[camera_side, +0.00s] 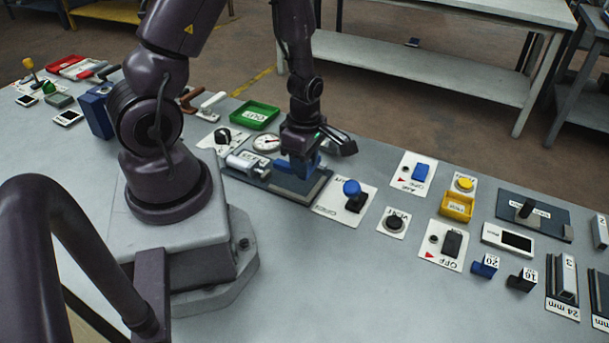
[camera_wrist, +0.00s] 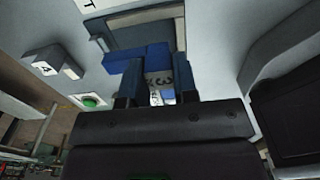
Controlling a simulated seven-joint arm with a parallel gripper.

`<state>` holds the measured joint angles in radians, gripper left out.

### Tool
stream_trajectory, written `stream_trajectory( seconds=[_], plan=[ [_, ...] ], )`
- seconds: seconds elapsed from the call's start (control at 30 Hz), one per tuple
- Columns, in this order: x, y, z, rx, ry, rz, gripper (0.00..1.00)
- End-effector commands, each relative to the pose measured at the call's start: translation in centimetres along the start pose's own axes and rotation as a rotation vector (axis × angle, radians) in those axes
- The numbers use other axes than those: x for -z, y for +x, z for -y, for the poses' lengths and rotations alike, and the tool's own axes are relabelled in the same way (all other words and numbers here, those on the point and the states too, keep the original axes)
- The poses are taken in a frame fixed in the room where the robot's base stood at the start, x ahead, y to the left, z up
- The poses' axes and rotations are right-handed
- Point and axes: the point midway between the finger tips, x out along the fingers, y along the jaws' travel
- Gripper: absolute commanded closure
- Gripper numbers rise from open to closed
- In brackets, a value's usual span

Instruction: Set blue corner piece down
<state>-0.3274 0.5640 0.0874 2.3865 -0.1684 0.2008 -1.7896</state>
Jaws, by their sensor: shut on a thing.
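The blue corner piece (camera_side: 304,169) is at my gripper (camera_side: 303,160) in the side view, low over or on a dark flat fixture (camera_side: 318,187). In the wrist view the blue corner piece (camera_wrist: 135,58) shows at the fingertips, one arm reaching left. My gripper (camera_wrist: 160,75) is shut on it, with a grey marked face between the fingers. The fixture also shows in the wrist view (camera_wrist: 150,16) beyond the piece. I cannot tell whether the piece touches the fixture; the gripper hides part of it.
A grey clamp-like device (camera_side: 247,163) stands left of the fixture, with a round dial (camera_side: 266,142) behind it. A blue-knobbed switch plate (camera_side: 350,190) is close on the right. A green tray (camera_side: 255,114) stands behind. The front of the table is clear.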

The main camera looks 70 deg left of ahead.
Motion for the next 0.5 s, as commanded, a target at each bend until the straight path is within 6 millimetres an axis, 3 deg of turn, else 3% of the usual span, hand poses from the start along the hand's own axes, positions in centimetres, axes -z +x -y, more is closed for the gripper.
stream_trajectory(
  seconds=[0.33, 0.5],
  plan=[
    [-0.1, 3.7, 0.0, 0.003, 0.0, 0.0, 0.97],
    [-0.1, 4.3, 0.0, 0.0, -0.001, 0.002, 0.97]
  ],
)
